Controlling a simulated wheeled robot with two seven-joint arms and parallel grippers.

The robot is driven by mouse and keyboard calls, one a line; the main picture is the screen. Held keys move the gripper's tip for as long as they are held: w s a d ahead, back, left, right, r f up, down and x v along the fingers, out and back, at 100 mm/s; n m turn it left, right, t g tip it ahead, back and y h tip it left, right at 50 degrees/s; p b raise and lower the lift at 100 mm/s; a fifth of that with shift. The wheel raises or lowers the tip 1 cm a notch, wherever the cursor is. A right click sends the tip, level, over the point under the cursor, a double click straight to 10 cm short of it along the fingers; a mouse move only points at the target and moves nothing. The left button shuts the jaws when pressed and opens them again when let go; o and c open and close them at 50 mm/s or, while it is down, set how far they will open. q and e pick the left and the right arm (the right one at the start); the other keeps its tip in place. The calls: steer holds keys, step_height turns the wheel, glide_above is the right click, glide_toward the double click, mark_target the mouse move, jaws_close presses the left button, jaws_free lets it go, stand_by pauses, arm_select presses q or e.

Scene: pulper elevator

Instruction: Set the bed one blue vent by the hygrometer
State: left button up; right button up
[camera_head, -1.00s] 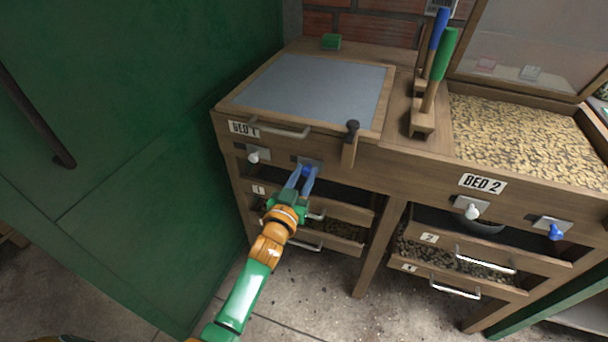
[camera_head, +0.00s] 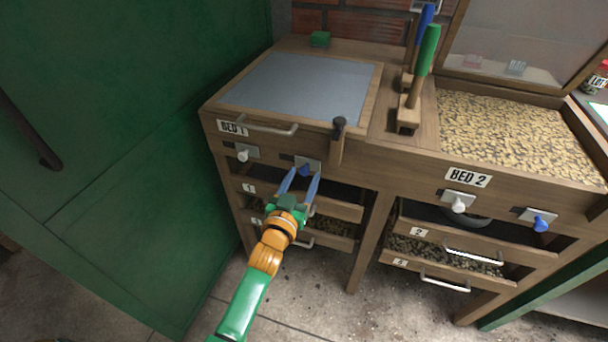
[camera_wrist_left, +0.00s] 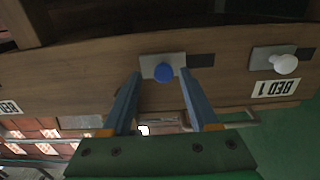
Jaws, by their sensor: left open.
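The bed one blue vent knob (camera_head: 304,169) sits on a small metal plate on the front rail of bed one, under the lidded top. It also shows in the left wrist view (camera_wrist_left: 163,73), between and just beyond the tips of my fingers. My left gripper (camera_head: 300,178) is open, with its two blue fingers pointing at the knob, one on each side. In the left wrist view the gripper (camera_wrist_left: 160,85) appears empty. I cannot tell whether a finger touches the plate. I see no hygrometer that I can make out clearly. My right gripper is out of view.
A white knob (camera_head: 243,155) is left of the blue one on the same rail. A lid handle (camera_head: 268,129) and a dark-knobbed wooden lever (camera_head: 338,143) project above. Open drawers (camera_head: 338,206) lie below. Bed two has a white knob (camera_head: 458,204) and a blue knob (camera_head: 541,223).

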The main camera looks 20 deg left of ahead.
arm_select(q)
steer(key=s, duration=0.6)
steer(key=shift+p, duration=0.3)
steer(key=s+f+m+g+p, duration=0.1)
steer(key=s+f+g+p, duration=0.4)
steer(key=f, duration=0.4)
steer(key=s+f+g+p, duration=0.25)
steer(key=s+f, duration=0.35)
steer(key=f, duration=0.3)
steer(key=s+a+f+g+p, duration=0.1)
steer(key=s+f+g, duration=0.2)
steer(key=s, duration=0.6)
steer(key=s+a+f+g+p, duration=0.1)
steer(key=s+a+f+g, duration=0.1)
steer(key=s, duration=0.6)
steer(key=s+a+f+m+g+p, duration=0.1)
steer(key=s+f+g, duration=0.3)
steer(key=s, duration=0.5)
steer(key=shift+s+a+y+p, duration=0.3)
steer(key=shift+a+p, duration=0.05)
steer(key=shift+p, duration=0.2)
steer(key=shift+g, duration=0.25)
